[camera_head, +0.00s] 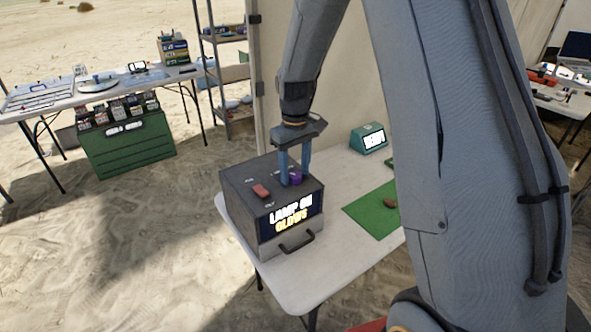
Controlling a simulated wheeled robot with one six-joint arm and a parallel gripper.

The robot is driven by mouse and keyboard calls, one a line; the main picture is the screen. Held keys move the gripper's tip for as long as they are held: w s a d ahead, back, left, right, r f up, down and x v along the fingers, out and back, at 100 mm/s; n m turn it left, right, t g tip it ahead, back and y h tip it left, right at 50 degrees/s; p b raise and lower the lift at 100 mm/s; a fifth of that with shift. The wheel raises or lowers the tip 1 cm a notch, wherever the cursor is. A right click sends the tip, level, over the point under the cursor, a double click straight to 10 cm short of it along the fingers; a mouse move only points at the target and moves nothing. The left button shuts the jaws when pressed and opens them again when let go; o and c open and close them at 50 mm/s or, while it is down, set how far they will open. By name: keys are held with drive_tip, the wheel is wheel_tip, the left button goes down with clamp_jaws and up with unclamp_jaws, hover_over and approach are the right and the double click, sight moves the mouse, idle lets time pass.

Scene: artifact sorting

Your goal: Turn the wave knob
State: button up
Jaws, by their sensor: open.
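A dark grey box (238,196) with a drawer-like handle stands on the white table. Its front display (291,214) is lit and seems to read "LAMP ON" with a yellow line below, perhaps "GLOWS". A purple knob (296,179) sits on the box's top, near the back right; its label is too small to read. A red switch (261,191) sits to its left. My gripper (295,174) points down over the knob, open, with one finger on each side of it. I cannot tell whether the fingers touch the knob.
A green mat (370,214) with a brown lump (390,203) lies right of the box. A green device with a lit display (369,139) stands behind. The white table's (310,274) front is clear. A tent wall is close behind.

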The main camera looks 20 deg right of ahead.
sight(295, 174)
drive_tip(key=shift+r+b, duration=1.15)
drive_tip(key=shift+r, duration=2.75)
drive_tip(key=s+f+m, duration=0.2)
drive_tip(key=s, duration=0.8)
drive_tip(key=s+f+m+t+b, duration=0.1)
drive_tip(key=s+f+m, duration=0.1)
drive_tip(key=s, duration=0.9)
drive_tip(key=shift+f, duration=0.8)
